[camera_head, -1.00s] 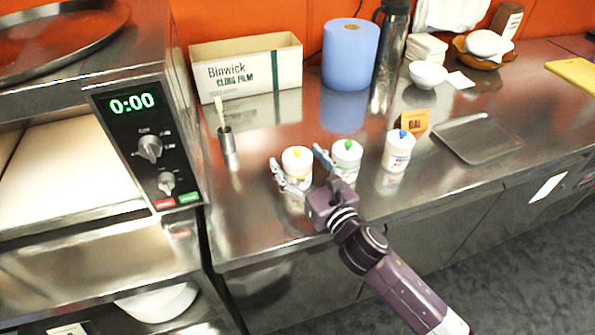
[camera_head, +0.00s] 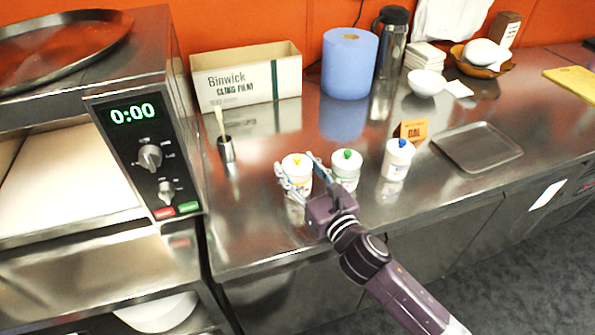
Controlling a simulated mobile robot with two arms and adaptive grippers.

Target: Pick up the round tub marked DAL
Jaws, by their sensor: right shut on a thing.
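Three white round tubs stand in a row on the steel counter: one with a yellow knob (camera_head: 297,167), one with a green knob (camera_head: 346,169) and one with a blue knob (camera_head: 397,159). The print on the tubs is too small to read. An orange card (camera_head: 414,131) behind the blue-knobbed tub seems to read DAL. My right gripper (camera_head: 303,180) is shut on the yellow-knobbed tub, with a finger on each side. That tub is upright; whether it touches the counter I cannot tell. My left gripper is out of view.
A steel tray (camera_head: 477,146) lies at the right. A cling film box (camera_head: 247,78), a blue paper roll (camera_head: 349,64) and a flask (camera_head: 392,42) stand at the back. A small pot with a brush (camera_head: 226,150) stands left of the tubs. The oven (camera_head: 150,150) borders the left.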

